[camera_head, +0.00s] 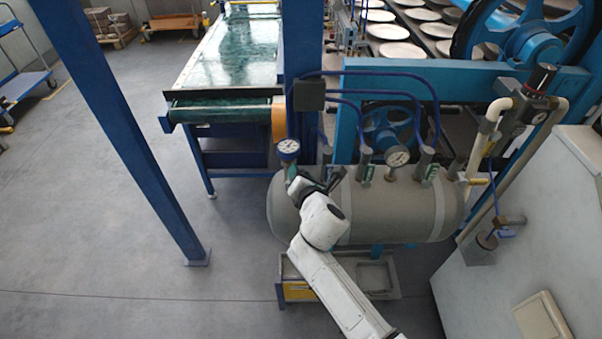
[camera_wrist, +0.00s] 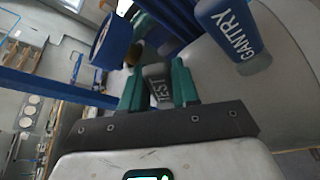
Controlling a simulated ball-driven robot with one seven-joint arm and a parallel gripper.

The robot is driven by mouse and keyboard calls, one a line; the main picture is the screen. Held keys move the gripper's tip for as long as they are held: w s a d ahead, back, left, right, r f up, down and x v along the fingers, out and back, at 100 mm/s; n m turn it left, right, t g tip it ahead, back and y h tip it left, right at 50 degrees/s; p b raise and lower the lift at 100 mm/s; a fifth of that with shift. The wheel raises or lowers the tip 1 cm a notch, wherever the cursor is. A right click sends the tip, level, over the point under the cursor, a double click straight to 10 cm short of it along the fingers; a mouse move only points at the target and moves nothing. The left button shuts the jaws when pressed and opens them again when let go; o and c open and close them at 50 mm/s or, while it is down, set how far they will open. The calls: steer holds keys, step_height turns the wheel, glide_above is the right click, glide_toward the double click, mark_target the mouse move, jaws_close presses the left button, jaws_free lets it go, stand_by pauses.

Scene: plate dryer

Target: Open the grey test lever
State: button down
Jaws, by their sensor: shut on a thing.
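The grey test lever (camera_wrist: 157,92), marked "TEST", sits between the two green fingers of my gripper (camera_wrist: 157,80) in the wrist view. The fingers are shut on it, one on each side. In the head view my gripper (camera_head: 308,181) is at the upper left part of the grey tank (camera_head: 405,212), just below and right of a round gauge (camera_head: 288,148). The test lever cannot be made out there, as my gripper and wrist cover that spot. The lever's base is largely hidden in the wrist view.
A blue-grey lever marked "GANTRY" (camera_wrist: 233,36) stands close to the right of my fingers in the wrist view. A blue-rimmed gauge (camera_wrist: 106,40) is at the left. More valves and a second gauge (camera_head: 397,156) line the tank top. A blue post (camera_head: 303,65) rises behind.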

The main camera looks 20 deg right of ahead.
steer(key=c, duration=0.9)
jaws_free()
steer(key=p+v, duration=0.1)
steer(key=v, duration=0.9)
steer(key=shift+s+p, duration=0.35)
steer(key=shift+s, duration=0.05)
steer(key=shift+c, duration=0.5)
